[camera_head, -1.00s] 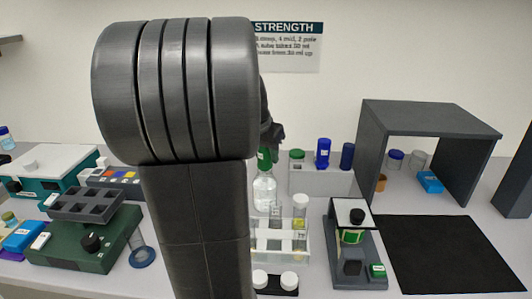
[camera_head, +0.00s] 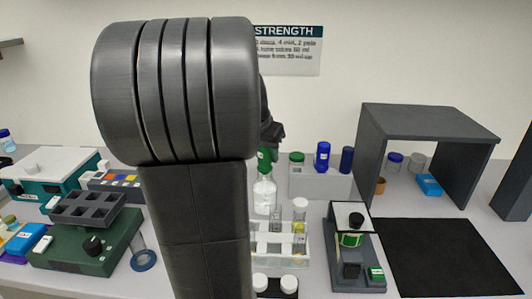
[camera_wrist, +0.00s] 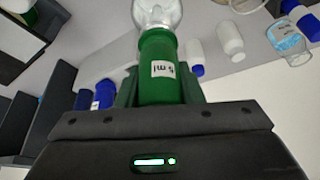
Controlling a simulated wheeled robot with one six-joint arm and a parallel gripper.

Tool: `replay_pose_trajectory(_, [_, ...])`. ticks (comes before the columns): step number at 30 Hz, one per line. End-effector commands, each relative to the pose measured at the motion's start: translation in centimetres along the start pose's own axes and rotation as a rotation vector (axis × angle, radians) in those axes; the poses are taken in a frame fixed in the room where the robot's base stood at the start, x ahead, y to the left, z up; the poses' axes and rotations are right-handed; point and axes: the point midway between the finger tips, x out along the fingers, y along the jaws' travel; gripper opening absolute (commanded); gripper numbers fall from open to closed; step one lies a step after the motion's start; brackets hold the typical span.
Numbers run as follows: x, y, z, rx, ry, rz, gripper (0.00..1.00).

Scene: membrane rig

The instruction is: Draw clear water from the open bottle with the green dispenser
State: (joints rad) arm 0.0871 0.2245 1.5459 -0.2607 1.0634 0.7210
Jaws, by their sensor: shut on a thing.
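My gripper (camera_wrist: 158,85) is shut on the green dispenser (camera_wrist: 158,60), which carries a white "5 ml" label. A clear, rounded glass or plastic part (camera_wrist: 157,12) shows just beyond the dispenser's far end. In the head view my gripper (camera_head: 272,135) is partly hidden behind my arm. The green dispenser (camera_head: 264,159) is below it, directly above a clear bottle (camera_head: 265,192) behind the tube rack. I cannot tell how far the dispenser's tip reaches into the bottle, or see the water level clearly.
A white rack (camera_head: 270,247) with clear tubes stands in front of the bottle. A grey block (camera_head: 320,182) with blue and green-capped containers is behind, to the right. A small dark stand (camera_head: 355,265), a black mat (camera_head: 445,258) and a grey open shelter (camera_head: 430,120) are farther right.

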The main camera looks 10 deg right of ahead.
Motion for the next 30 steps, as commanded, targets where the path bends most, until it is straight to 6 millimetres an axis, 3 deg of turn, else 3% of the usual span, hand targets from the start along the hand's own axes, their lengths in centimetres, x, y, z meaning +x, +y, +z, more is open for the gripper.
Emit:
replay_pose_trajectory(24, [-8.0, 0.0, -3.3, 0.000, 0.001, 0.000, 0.06])
replay_pose_trajectory(30, [-8.8, 0.0, -3.6, 0.000, 0.000, 0.000, 0.06])
